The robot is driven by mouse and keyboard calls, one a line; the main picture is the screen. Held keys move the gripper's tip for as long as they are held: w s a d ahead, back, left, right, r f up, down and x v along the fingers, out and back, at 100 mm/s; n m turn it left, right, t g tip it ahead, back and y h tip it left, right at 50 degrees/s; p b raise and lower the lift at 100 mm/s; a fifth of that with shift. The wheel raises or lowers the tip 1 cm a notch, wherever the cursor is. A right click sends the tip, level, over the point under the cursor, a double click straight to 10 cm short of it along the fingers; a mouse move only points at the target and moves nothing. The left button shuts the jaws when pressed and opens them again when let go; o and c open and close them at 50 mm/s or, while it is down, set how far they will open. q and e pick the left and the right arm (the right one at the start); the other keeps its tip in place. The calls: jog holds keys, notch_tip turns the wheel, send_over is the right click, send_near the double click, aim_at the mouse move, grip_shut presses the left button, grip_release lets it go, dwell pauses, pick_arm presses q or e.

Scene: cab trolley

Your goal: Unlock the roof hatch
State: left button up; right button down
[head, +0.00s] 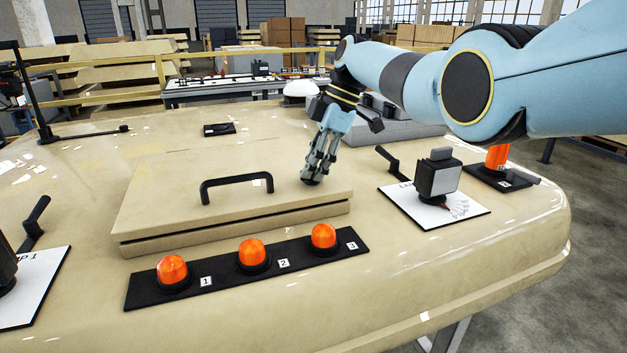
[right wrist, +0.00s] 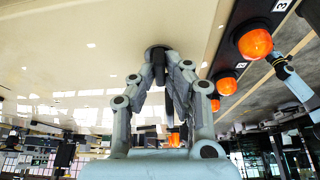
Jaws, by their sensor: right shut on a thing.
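The roof hatch (head: 165,195) is a raised tan panel on the cab roof, lying flat with a dark seam around its side. A black bar handle (head: 237,185) stands on its top. My right gripper (head: 313,178) points down at the right part of the hatch and is shut on a small dark round knob, mostly hidden by the fingers. In the right wrist view the fingertips meet at this dark knob (right wrist: 157,50) on the tan surface. My left gripper does not show clearly in either view.
Three orange beacons on a black strip (head: 217,284), numbered 1 to 3, stand in front of the hatch. A black lamp unit on a white plate (head: 440,205) and a black lever (head: 388,161) stand to the right. The roof's front edge is clear.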

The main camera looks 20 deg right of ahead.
jog(key=shift+n+b, duration=0.4)
jog(key=shift+b, duration=0.05)
jog(key=c, duration=1.4)
grip_release()
jog(key=shift+r, duration=0.1)
jog(key=v, duration=1.1)
jog(key=shift+w+d+r, duration=0.15)
jog(key=shift+r, duration=0.25)
jog(key=shift+f, duration=0.1)
